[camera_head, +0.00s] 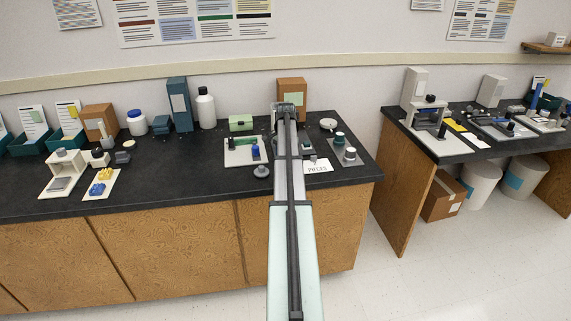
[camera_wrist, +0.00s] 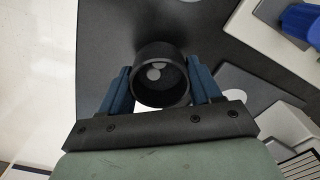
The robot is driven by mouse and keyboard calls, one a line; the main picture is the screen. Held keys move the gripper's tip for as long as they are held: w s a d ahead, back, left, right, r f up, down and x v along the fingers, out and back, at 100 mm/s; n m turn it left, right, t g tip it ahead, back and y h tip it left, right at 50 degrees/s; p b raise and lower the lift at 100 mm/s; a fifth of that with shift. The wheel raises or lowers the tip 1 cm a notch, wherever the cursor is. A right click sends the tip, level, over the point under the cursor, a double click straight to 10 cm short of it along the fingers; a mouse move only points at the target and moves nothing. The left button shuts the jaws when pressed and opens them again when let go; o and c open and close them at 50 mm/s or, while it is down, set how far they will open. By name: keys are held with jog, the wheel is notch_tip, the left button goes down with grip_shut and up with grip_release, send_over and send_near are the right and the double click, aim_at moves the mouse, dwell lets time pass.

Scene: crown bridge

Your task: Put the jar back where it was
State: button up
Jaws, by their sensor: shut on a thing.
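In the wrist view my gripper (camera_wrist: 160,88) is shut on a black, round, hollow jar-like piece (camera_wrist: 162,70). Its open end faces the camera, and a pale round spot shows inside. I cannot tell for sure that it is the jar. The blue fingers press on its left and right sides. It is over or near the dark bench top (camera_wrist: 110,50); I cannot tell whether it touches. In the head view my arm hides the held piece and the fingers.
A white board (camera_head: 233,156) with a blue-topped item (camera_head: 255,149) lies left of my arm. A grey board (camera_head: 358,159) with small jars (camera_head: 339,139) lies right, near a printed card (camera_head: 318,166). A grey knob-like piece (camera_head: 262,171) sits at the front. Boxes and bottles stand behind.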

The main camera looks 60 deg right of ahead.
jog(key=shift+f, duration=1.25)
jog(key=shift+f, duration=0.15)
jog(key=o, duration=1.4)
jog(key=shift+o, duration=0.2)
notch_tip(320, 180, up, 12)
jog(key=shift+r, duration=0.2)
